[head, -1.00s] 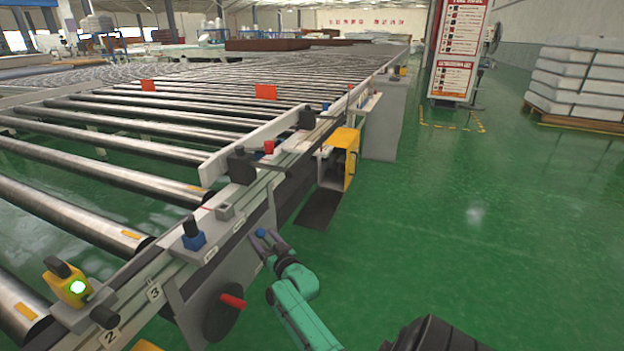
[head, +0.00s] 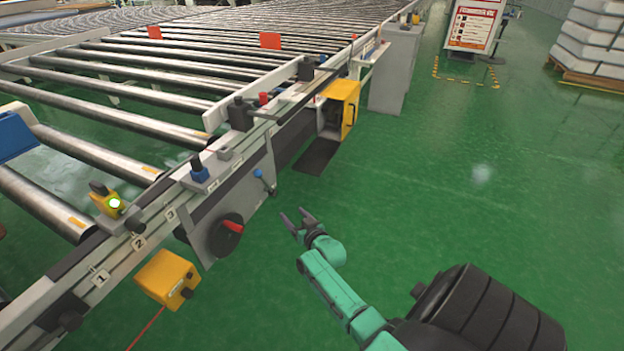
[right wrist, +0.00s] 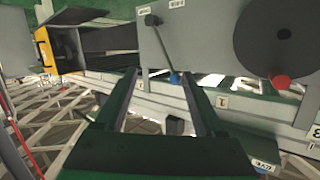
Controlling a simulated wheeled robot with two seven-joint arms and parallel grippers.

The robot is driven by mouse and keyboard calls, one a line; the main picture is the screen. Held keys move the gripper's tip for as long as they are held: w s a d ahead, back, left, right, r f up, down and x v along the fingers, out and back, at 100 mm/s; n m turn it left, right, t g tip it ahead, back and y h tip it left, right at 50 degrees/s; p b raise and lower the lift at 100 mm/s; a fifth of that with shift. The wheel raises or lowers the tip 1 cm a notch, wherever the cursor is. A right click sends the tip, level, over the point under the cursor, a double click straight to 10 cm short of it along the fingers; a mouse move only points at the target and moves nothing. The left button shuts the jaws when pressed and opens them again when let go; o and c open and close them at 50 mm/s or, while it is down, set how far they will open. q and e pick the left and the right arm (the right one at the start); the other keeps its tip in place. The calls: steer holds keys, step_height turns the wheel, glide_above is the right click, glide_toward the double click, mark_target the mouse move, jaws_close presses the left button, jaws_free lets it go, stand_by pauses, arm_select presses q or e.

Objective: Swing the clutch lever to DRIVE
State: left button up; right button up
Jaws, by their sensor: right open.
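The clutch lever (head: 265,182) is a short dark rod with a blue knob, on the side of the grey housing of the roller conveyor. In the right wrist view, which is upside down, its blue knob (right wrist: 175,78) shows between my finger lines but beyond them. Its dark pivot end (right wrist: 152,20) is beside small white label plates (right wrist: 177,3) that I cannot read. My right gripper (head: 294,219) is open and empty, to the right of and below the lever in the head view, apart from it. My left gripper is not in view.
A black handwheel with a red handle (head: 233,227) sits left of the lever on the same housing. A yellow box (head: 167,279) hangs below the rail, and an open yellow cabinet (head: 346,105) stands farther along.

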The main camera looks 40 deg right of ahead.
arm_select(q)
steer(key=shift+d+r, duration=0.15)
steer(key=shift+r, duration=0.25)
arm_select(e)
steer(key=shift+s+d+f, duration=0.1)
steer(key=shift+s+f, duration=0.25)
steer(key=shift+s, duration=0.4)
